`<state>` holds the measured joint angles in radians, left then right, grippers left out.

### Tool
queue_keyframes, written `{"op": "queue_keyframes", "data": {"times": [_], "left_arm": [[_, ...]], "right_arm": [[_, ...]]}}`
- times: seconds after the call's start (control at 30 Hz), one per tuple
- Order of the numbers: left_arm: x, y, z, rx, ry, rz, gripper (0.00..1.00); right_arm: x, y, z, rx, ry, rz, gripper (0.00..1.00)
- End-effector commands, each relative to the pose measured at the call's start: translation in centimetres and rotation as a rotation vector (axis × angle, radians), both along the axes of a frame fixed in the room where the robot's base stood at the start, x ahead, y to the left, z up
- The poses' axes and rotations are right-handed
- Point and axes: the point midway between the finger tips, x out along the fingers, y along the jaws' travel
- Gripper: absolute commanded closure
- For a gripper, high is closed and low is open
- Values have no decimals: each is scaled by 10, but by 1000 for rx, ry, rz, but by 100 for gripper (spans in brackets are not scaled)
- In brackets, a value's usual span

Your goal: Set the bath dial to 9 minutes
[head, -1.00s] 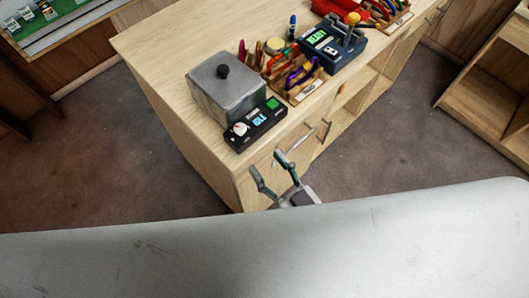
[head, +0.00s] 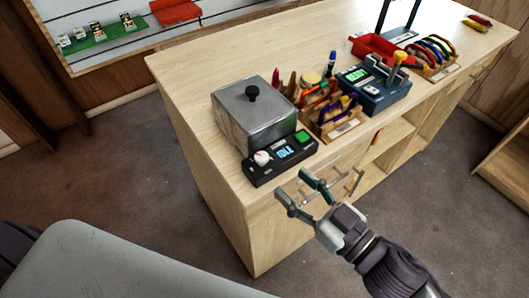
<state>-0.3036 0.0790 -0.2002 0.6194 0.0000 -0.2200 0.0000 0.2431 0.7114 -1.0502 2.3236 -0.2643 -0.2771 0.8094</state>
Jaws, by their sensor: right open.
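The bath is a grey metal box with a lid and black knob (head: 252,108) at the left end of the wooden bench. Its black control panel (head: 282,160) sits at its front, with a white dial (head: 262,158), a small screen that seems to read IDLE (head: 285,153) and a green button (head: 302,137). The dial's marks are too small to read. My right gripper (head: 297,187) is open and empty, in front of the bench and just below the panel, apart from the dial. My left gripper is not in view.
The wooden bench (head: 190,100) also holds a tool rack (head: 345,131), a blue device with a READY screen (head: 375,92), a red tray (head: 372,47) and a rack of coloured items (head: 432,52). Drawer handles (head: 355,182) stick out near my right gripper. The bench's left end is clear.

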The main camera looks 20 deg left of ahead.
Motion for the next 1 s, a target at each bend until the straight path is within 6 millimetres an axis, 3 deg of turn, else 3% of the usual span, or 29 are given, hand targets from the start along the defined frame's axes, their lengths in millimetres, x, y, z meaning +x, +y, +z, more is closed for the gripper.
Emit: {"op": "queue_keyframes", "data": {"times": [0.2,0.43,0.9,1.0], "left_arm": [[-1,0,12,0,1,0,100],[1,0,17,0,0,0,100],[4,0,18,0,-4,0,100],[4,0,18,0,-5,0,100]], "right_arm": [[25,43,4,1,-4,2,48],[44,73,2,0,-4,0,48],[51,85,0,-1,-1,0,48],[51,84,0,-1,-1,0,64]]}}
